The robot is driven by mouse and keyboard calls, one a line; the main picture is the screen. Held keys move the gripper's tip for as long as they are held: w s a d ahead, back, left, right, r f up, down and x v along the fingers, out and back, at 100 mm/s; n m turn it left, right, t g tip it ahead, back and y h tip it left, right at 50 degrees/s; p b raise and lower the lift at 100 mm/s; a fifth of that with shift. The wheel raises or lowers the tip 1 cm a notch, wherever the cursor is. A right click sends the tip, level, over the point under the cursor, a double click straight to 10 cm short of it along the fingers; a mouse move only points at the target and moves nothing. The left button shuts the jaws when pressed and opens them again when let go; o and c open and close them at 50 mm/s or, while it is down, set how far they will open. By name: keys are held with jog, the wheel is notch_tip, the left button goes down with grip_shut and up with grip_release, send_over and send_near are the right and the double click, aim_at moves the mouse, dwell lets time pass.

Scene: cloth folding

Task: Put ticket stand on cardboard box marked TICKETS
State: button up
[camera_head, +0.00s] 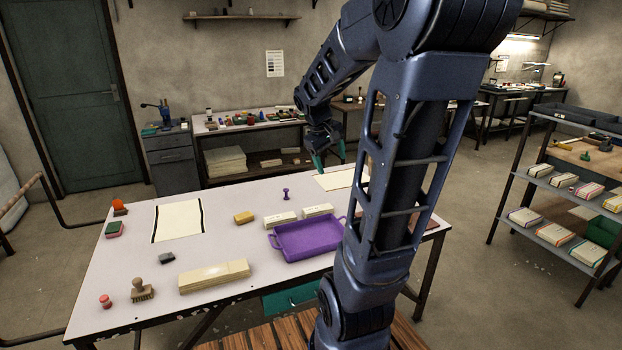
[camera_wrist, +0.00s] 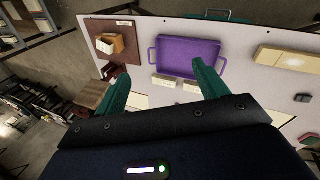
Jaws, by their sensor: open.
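My gripper (camera_head: 329,158) hangs above the far side of the white table, its green fingers apart and nothing between them. It also shows open in the wrist view (camera_wrist: 161,82). In the wrist view a small light-wood block-like stand (camera_wrist: 110,43), which may be the ticket stand, sits on a flat brown surface (camera_wrist: 98,27) with a small white label at its edge. This surface may be the cardboard box; the label is too small to read. A dark red-brown object (camera_wrist: 116,72) lies beside it. In the head view my arm hides most of this table end.
A purple tray (camera_head: 308,238) lies on the table (camera_head: 225,222), with pale blocks (camera_head: 317,210) behind it. A stack of cream strips (camera_head: 213,276), a brush-like stamp (camera_head: 141,291) and a dark-edged sheet (camera_head: 178,220) lie left. A shelf rack (camera_head: 553,184) stands right.

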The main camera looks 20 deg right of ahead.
jog(key=s+a+r+m+t+y, duration=0.2)
jog(key=s+a+t+y, duration=0.1)
jog(key=s+a, duration=0.9)
jog(key=shift+s+m+t+y, duration=0.3)
jog(key=shift+s+y, duration=0.1)
jog(key=shift+s, duration=0.35)
